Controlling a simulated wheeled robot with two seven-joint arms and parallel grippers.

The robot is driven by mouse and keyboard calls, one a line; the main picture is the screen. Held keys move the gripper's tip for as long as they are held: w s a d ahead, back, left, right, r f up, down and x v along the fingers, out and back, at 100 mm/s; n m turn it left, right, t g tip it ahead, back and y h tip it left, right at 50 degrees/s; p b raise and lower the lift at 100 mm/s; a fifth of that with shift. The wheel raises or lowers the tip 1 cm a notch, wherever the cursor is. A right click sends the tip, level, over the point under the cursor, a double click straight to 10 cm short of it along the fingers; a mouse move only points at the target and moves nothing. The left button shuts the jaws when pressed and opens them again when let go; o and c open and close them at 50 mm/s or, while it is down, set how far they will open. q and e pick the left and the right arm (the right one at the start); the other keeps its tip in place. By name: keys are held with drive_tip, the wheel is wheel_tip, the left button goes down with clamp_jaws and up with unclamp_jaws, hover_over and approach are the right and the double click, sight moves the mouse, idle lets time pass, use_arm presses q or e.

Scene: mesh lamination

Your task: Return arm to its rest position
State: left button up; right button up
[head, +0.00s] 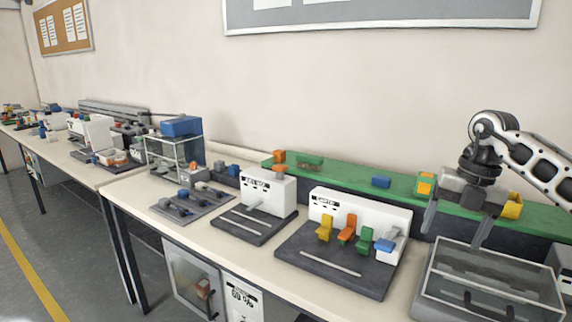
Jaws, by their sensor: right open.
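My right gripper (457,226) hangs at the right side of the head view, fingers pointing down and spread apart with nothing between them. It is above and just behind the left part of a clear-walled box with a grey rim (440,295). My right arm comes in from the right edge, bent at a dark joint above the gripper. My left gripper is not in view.
A white fixture (333,206) with yellow, orange, green and blue clips stands on a dark base left of the gripper. A smaller white unit (262,190) stands farther left.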

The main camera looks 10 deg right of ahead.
drive_tip(key=a+f+n+y, duration=0.2)
drive_tip(key=a+f+y, duration=0.15)
drive_tip(key=a, duration=0.55)
drive_tip(key=a+f+n+y, duration=0.1)
drive_tip(key=a+f+y, duration=0.3)
drive_tip(key=a, duration=0.5)
drive_tip(key=s+a+f+m+t+y, duration=0.1)
drive_tip(key=s+a+m+t+y, duration=0.2)
drive_tip(key=a+y, duration=0.35)
drive_tip(key=s+a+m+t+y, duration=0.3)
drive_tip(key=s+a, duration=0.1)
drive_tip(key=a, duration=0.5)
drive_tip(key=s+d+f+m+t+h, duration=0.2)
drive_tip(key=s+d+f+m+h, duration=0.3)
drive_tip(key=f+m, duration=0.6)
drive_tip(key=s+d+f+m+t+h, duration=0.2)
drive_tip(key=s+d+f+m+h, duration=0.4)
drive_tip(key=s+f+m+h, duration=0.4)
drive_tip(key=f+m, duration=0.1)
drive_tip(key=m, duration=0.2)
drive_tip(key=shift+s+d+h, duration=0.2)
drive_tip(key=shift+s+h, duration=0.05)
drive_tip(key=shift+h, duration=0.05)
